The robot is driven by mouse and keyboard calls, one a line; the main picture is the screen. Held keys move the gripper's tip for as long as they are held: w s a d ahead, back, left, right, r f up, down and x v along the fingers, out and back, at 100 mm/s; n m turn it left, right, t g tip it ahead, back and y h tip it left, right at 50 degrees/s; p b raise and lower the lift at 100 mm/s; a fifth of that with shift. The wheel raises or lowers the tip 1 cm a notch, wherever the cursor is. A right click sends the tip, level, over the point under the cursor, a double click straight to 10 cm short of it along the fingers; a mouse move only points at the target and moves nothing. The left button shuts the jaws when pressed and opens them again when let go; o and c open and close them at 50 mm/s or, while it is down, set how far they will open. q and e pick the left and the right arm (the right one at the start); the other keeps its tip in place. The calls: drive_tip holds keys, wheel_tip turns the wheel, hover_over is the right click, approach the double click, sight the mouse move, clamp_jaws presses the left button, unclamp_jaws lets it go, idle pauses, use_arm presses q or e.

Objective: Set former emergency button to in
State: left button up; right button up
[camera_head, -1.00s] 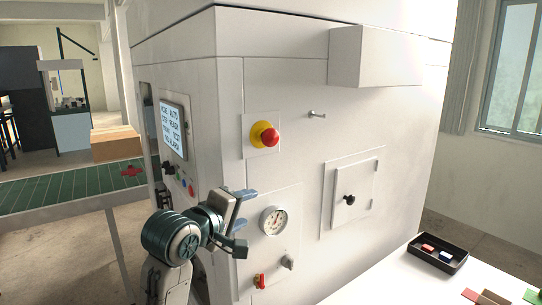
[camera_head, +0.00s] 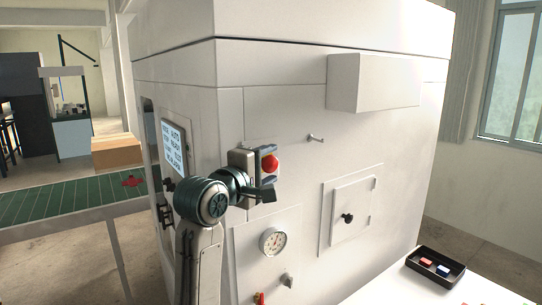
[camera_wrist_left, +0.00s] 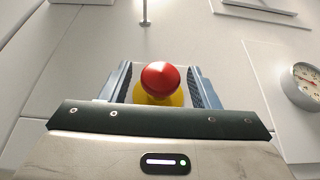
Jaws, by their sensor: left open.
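The emergency button is a red mushroom head (camera_head: 270,164) on the white side panel of the former (camera_head: 290,110). In the left wrist view the red head (camera_wrist_left: 160,77) sits on a yellow collar (camera_wrist_left: 160,97), between the two blue-grey fingers. My left gripper (camera_head: 268,172) is open, with its fingers on either side of the button; it also shows in the left wrist view (camera_wrist_left: 160,90). The collar is mostly hidden in the head view. I cannot tell whether the fingers touch the button. My right gripper is out of view.
A round gauge (camera_head: 273,241) and a red valve handle (camera_head: 259,298) are below the button. A small door with a black knob (camera_head: 347,218) and a peg (camera_head: 315,139) are to the right. A display screen (camera_head: 174,147) is left. A black tray (camera_head: 436,268) sits on the white table.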

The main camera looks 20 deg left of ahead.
use_arm(q)
drive_tip(key=shift+w+d+f, duration=0.1)
drive_tip(key=shift+w, duration=0.6)
clamp_jaws()
drive_tip(key=shift+w+a, duration=0.25)
drive_tip(key=shift+a, duration=0.05)
unclamp_jaws()
drive_tip(key=shift+s+a, duration=0.1)
drive_tip(key=shift+s, duration=0.1)
drive_tip(key=b+v, duration=0.4)
drive_tip(key=v, duration=0.6)
drive_tip(key=shift+s+b, duration=0.2)
drive_tip(key=shift+b, duration=0.15)
